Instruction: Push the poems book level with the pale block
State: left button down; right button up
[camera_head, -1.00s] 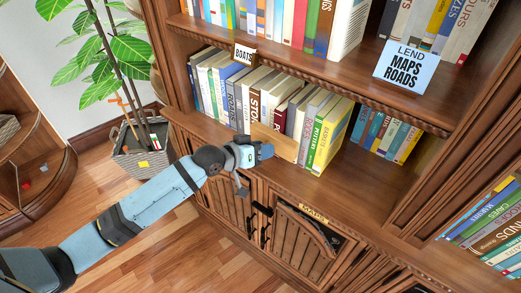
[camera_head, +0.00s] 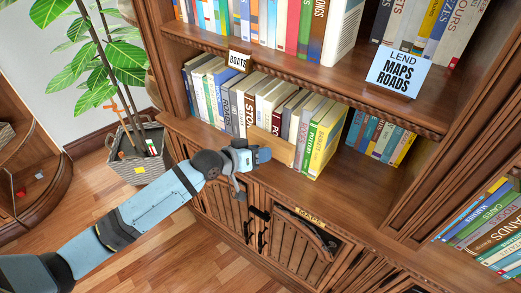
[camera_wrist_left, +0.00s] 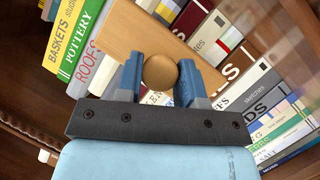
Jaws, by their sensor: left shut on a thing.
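The pale block (camera_head: 272,147) is a light wooden board standing against the book spines on the lower shelf. It also fills the upper middle of the left wrist view (camera_wrist_left: 120,38), with a round wooden knob (camera_wrist_left: 160,72) on its face. My left gripper (camera_head: 262,155) is shut on this knob, one finger on each side. In the left wrist view a book marked POTTERY (camera_wrist_left: 82,45) and one marked ROOFS (camera_wrist_left: 97,68) stand left of the block. I cannot read a POEMS title on any spine; the block and fingers hide parts of several books. My right gripper is out of view.
The upper shelf (camera_head: 300,65) overhangs the row, with a BOATS label (camera_head: 239,62) and a MAPS ROADS sign (camera_head: 398,72). Bare shelf (camera_head: 330,187) lies in front of the books. A potted plant (camera_head: 140,165) stands at the left.

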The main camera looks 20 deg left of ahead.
pick_arm(q)
jog(key=s+a+p, duration=0.2)
jog(key=s+p, duration=0.1)
jog(key=s, duration=0.3)
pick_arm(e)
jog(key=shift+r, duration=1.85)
pick_arm(q)
jog(key=shift+w+r, duration=0.1)
